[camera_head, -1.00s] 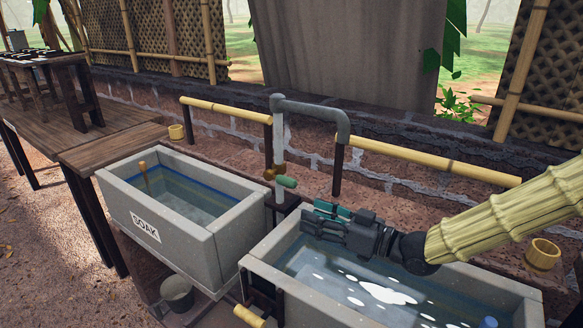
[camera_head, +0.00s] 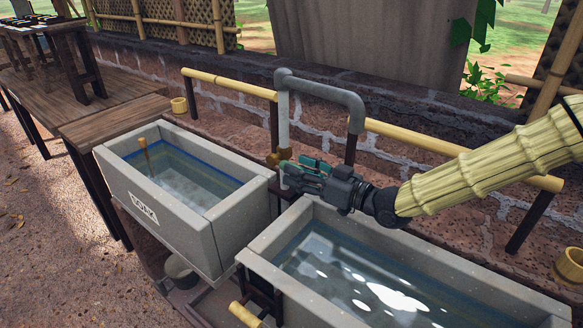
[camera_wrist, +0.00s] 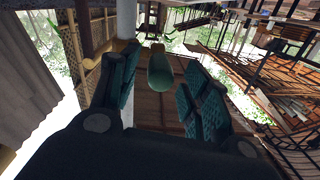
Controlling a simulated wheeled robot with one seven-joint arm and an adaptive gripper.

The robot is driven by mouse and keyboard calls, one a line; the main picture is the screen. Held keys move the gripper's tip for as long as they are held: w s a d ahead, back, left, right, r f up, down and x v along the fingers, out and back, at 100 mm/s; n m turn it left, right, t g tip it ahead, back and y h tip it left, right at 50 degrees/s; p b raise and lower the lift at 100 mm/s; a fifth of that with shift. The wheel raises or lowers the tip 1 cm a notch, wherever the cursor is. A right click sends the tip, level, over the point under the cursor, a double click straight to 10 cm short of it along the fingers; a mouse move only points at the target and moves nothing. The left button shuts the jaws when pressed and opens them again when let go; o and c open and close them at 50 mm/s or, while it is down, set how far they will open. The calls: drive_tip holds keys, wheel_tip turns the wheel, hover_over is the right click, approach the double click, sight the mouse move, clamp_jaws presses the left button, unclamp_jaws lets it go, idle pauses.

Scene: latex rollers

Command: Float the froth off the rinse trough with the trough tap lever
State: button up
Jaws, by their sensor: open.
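The rinse trough (camera_head: 262,262) is a grey stone basin at the lower right of the head view, holding water with white froth patches (camera_head: 392,297). The tap lever (camera_head: 285,154) is a green handle on a brass valve (camera_head: 272,160) on the grey standpipe; its far part is hidden by my gripper. My gripper (camera_head: 293,170) is open at the standpipe, above the trough's far left corner. In the wrist view the rounded green lever (camera_wrist: 160,72) shows between the open teal fingers (camera_wrist: 160,88), with visible gaps on both sides. I cannot tell whether either finger touches it.
The pipe (camera_head: 330,90) arches right and ends over the far side of the trough. The soak trough (camera_head: 150,212) stands to the left with a wooden-handled thing in it. Bamboo rails (camera_head: 225,84) run behind. A bamboo cup (camera_head: 570,265) sits at the right; a pot (camera_head: 180,270) is below.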

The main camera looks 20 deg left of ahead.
drive_tip(key=shift+x, duration=1.3)
clamp_jaws()
